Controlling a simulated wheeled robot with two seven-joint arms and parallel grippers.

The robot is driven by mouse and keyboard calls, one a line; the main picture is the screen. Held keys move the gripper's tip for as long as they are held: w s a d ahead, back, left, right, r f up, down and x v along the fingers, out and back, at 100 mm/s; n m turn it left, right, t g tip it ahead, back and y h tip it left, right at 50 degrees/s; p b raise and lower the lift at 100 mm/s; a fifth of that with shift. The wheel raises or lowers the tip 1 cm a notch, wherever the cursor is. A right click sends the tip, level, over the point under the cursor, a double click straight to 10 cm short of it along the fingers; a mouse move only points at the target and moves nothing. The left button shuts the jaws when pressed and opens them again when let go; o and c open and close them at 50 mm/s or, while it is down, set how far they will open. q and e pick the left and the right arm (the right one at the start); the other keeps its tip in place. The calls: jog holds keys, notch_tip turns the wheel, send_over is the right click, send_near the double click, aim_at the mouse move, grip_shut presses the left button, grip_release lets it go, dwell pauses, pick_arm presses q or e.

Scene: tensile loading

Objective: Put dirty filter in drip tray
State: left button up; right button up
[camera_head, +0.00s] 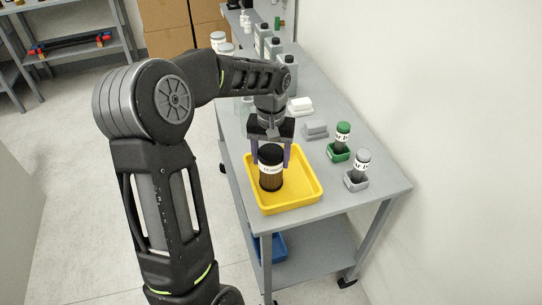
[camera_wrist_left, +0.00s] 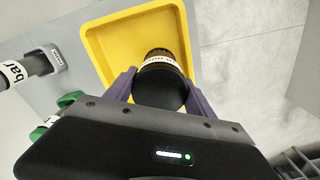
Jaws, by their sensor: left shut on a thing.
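The dirty filter (camera_head: 270,170) is a dark cylinder with a black top, a white label band and a brownish lower body. It is upright in or just above the yellow drip tray (camera_head: 305,194); I cannot tell whether it touches the bottom. My left gripper (camera_head: 271,160) points down and is shut on the filter, one purple finger on each side. In the left wrist view the filter (camera_wrist_left: 160,82) sits between the fingers, over the yellow tray (camera_wrist_left: 101,42). My right gripper is not in view.
The tray stands at the near end of a grey table (camera_head: 365,204). To its right are a green-capped bottle (camera_head: 342,135) and a grey-capped bottle (camera_head: 361,166) in small holders. A blue bin (camera_head: 272,246) is on the lower shelf.

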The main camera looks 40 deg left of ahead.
pick_arm(q)
jog(key=shift+f, duration=0.1)
jog(key=o, duration=1.7)
notch_tip(320, 180, up, 12)
jog(key=shift+r+b, duration=0.15)
jog(key=shift+b, duration=0.3)
